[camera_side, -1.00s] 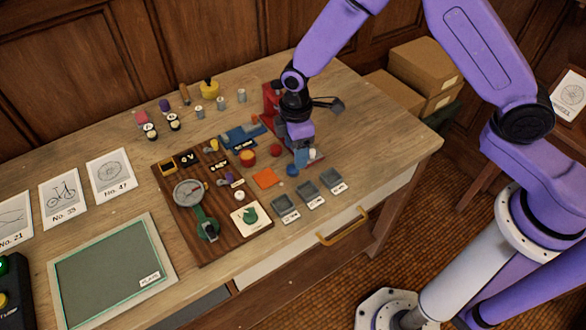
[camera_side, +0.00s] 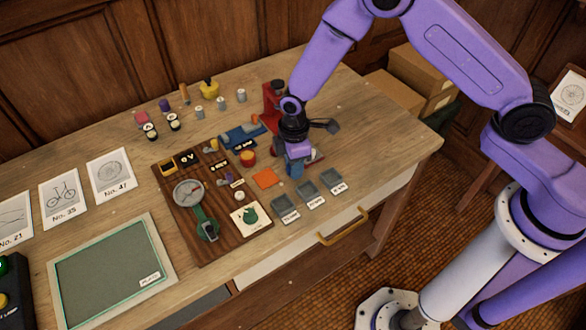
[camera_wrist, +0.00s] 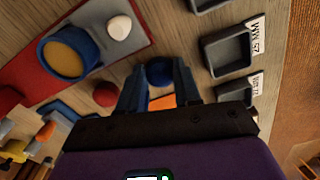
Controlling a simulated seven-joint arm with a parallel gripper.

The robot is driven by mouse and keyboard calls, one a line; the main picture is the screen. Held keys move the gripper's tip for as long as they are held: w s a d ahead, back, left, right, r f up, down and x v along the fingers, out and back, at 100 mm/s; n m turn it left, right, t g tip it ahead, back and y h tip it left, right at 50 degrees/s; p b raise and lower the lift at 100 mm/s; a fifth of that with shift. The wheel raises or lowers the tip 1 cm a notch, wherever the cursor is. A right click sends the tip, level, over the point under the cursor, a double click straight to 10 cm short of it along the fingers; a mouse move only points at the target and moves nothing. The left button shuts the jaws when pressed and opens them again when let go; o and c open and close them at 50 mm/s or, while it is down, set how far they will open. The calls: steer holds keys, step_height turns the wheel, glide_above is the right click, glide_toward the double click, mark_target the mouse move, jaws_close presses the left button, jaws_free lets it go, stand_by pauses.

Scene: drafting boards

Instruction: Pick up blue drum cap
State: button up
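The blue drum cap (camera_wrist: 160,71) is a small, dark blue round piece. In the wrist view it sits between the tips of my gripper (camera_wrist: 162,78), whose two blue-grey fingers stand apart on either side of it. I cannot tell whether the fingertips touch it. In the side view my gripper (camera_side: 295,172) points down low over the table, just right of the orange square, and hides the cap.
An orange square (camera_side: 265,178) lies left of my gripper, and it also shows between the fingers (camera_wrist: 162,103). Several grey trays (camera_side: 285,209) stand in front. A red stand (camera_side: 272,98) is close behind. A wooden board (camera_side: 190,235) with instruments lies left.

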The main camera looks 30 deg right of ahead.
steer(key=shift+c, duration=0.7)
steer(key=shift+r, duration=0.15)
steer(key=shift+r, duration=0.6)
steer(key=s+d+r, duration=0.6)
steer(key=s+r, duration=0.5)
steer(key=s, duration=0.1)
steer(key=w+f, duration=0.1)
steer(key=w, duration=0.4)
steer(key=w+f, duration=0.1)
steer(key=w, duration=0.5)
steer(key=w+f, duration=0.1)
steer(key=w, duration=0.5)
steer(key=shift+w+d, duration=0.15)
steer(key=shift+w, duration=0.1)
steer(key=shift+w+d+f, duration=0.1)
steer(key=shift+w+f, duration=0.15)
steer(key=shift+f, duration=1.9)
